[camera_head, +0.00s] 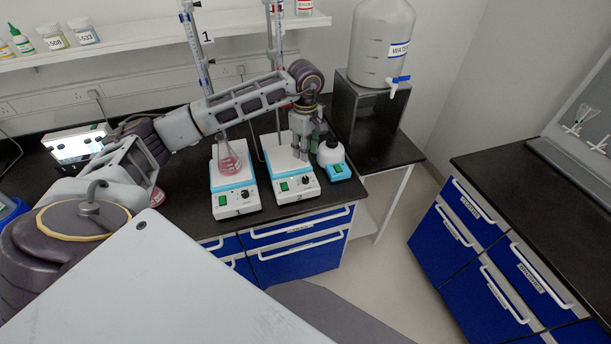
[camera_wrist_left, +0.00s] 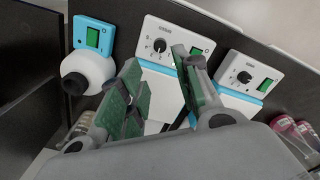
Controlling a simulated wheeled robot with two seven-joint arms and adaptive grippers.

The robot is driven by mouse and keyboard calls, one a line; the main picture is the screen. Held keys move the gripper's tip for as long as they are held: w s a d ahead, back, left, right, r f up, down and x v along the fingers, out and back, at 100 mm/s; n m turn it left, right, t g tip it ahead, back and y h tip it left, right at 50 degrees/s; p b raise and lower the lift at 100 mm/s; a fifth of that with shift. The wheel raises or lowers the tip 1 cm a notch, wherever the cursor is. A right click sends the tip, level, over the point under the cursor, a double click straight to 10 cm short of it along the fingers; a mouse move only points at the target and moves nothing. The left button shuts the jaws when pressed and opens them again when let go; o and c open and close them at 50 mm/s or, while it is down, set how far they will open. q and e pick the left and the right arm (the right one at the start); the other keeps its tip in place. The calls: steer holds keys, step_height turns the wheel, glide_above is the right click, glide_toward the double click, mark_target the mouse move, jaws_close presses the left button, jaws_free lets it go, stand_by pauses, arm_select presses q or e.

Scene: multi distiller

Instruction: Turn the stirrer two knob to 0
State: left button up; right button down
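Stirrer two (camera_head: 295,187) is a white and light-blue plate with a "2" on its front, in the middle of the bench in the head view. Its small dark knob (camera_head: 306,180) is right of a green switch. In the left wrist view the knob (camera_wrist_left: 159,45) sits on the white front panel, its pointer too small to read surely. My left gripper (camera_head: 301,153) is above the plate of stirrer two, fingers down. In the left wrist view its fingers (camera_wrist_left: 155,60) are apart with nothing between them, the knob beyond their tips. My right gripper is not in view.
Stirrer one (camera_head: 237,203) stands to the left, carrying a flask of pink liquid (camera_head: 229,163). A small blue and white device (camera_head: 338,171) stands close on the right. Clamp stands rise behind. A water carboy (camera_head: 378,40) is on a dark stand at the back right.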

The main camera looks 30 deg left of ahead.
mark_target(305, 178)
arm_select(q)
step_height(305, 178, down, 11)
steer(key=shift+r+p, duration=0.2)
steer(key=shift+p, duration=0.8)
steer(key=shift+f, duration=0.95)
jaws_close()
